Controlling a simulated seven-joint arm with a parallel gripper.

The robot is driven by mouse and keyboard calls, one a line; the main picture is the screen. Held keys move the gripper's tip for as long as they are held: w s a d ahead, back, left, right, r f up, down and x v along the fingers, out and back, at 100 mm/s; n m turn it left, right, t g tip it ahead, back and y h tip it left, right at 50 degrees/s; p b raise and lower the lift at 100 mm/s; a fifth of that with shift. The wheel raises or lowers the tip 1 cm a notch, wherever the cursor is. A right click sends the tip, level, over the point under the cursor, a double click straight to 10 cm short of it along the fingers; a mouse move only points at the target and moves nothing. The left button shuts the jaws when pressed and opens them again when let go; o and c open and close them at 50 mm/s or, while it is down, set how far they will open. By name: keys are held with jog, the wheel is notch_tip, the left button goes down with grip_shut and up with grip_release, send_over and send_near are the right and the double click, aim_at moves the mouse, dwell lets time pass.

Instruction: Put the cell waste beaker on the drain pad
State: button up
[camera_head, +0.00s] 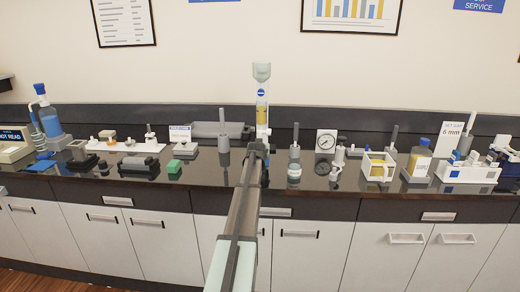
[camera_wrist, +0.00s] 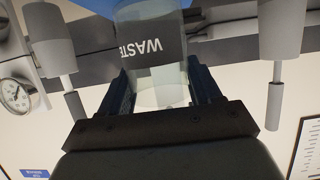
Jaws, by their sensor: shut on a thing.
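The waste beaker (camera_wrist: 148,48) is a clear vessel with a dark band reading "WASTE", upside down in the wrist view, as the room is there. My gripper (camera_wrist: 160,88) is shut on it, with a dark blue finger on each side. In the head view my arm reaches to the middle of the counter, and my gripper (camera_head: 264,165) is at its far end, largely covered by the arm. The beaker cannot be made out there. I cannot tell which thing is the drain pad, or whether the beaker touches anything beneath it.
A tall glass column with yellow liquid (camera_head: 262,110) stands just behind my gripper. A green block (camera_head: 174,166) lies further left. Some bare counter shows in front.

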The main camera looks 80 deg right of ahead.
jog(key=shift+f, duration=0.1)
jog(key=o, duration=1.2)
jog(key=v, duration=1.2)
jog(key=shift+w, duration=0.1)
